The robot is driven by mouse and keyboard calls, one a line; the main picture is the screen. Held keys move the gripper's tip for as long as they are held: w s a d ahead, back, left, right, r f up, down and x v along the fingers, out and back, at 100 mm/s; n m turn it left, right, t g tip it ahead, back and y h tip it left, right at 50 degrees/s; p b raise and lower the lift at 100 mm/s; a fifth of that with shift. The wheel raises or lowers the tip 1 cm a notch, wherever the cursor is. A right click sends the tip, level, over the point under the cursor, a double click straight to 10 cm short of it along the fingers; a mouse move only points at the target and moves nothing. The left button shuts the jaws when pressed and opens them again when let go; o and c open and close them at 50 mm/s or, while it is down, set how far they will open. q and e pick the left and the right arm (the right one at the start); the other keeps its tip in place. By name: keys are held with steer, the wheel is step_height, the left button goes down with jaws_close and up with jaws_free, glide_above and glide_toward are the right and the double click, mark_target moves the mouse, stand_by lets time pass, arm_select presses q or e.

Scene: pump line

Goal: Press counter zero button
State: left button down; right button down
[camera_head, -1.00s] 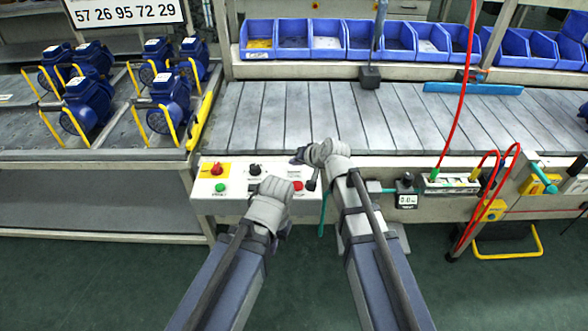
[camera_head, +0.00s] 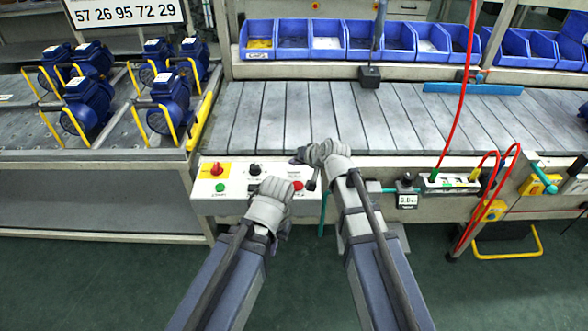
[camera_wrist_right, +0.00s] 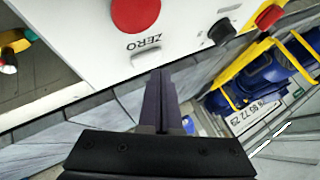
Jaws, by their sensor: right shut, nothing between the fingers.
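The control panel (camera_head: 240,205) is a white box on the front of the line. A red round button (camera_head: 298,186) sits at its right end. In the right wrist view the red button (camera_wrist_right: 135,12) is large at the top, with the word ZERO printed beside it and a small grey raised piece (camera_wrist_right: 145,58) below the word.
The panel also carries a green button (camera_head: 221,188), a black knob (camera_head: 254,169) and a red switch on yellow (camera_head: 216,169). A slatted conveyor (camera_head: 260,115) lies behind. Blue motors (camera_head: 88,105) stand left. A red hose (camera_head: 459,110) hangs at right.

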mark_target(296, 173)
steer(key=shift+f, duration=0.1)
steer(key=shift+f+b, duration=0.3)
steer(key=shift+b, duration=0.15)
steer(key=shift+f+b, duration=0.45)
steer(key=shift+f, duration=0.05)
stand_by(0.7)
steer(key=shift+r, duration=0.2)
steer(key=shift+r+p, duration=0.75)
steer(key=shift+p, duration=0.15)
step_height(296, 173, up, 5)
steer(key=p, duration=0.5)
